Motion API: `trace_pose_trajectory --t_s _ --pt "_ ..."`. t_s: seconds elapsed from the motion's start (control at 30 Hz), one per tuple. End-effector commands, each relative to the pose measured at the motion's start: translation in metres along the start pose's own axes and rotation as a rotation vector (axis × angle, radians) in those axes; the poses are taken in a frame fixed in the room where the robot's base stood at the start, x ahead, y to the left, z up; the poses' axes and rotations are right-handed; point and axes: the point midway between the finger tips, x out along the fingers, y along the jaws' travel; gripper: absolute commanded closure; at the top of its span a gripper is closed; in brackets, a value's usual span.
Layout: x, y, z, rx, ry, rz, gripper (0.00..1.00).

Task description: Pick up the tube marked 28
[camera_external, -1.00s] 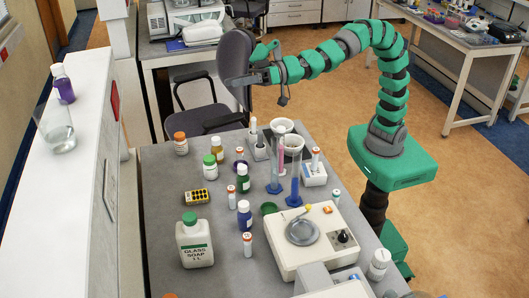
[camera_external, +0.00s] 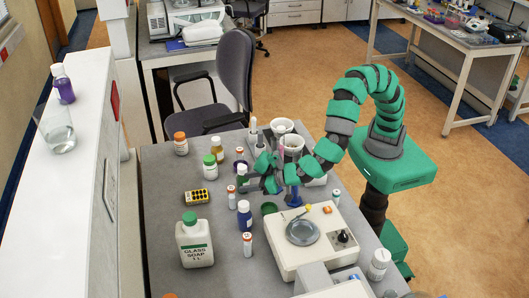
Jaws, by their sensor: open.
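One tube (camera_external: 231,198) stands left of my gripper, one (camera_external: 247,245) stands in front beside the balance, and one (camera_external: 335,197) stands to the right. My gripper (camera_external: 248,186) is open, low over the middle of the bench, close to small bottles and just right of the left tube. My arm hides part of the cylinders and the rack area behind it.
Tall blue-based cylinders (camera_external: 292,188) stand close beside my arm.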

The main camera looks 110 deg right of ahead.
Motion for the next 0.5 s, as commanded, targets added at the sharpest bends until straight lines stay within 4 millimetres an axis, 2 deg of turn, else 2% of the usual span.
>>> trace_pose_trajectory --t_s 0.37,0.5 --pt "0.010 0.000 0.024 -0.002 0.000 0.000 0.48" --pt "0.032 0.001 0.021 0.003 0.003 0.004 0.48"
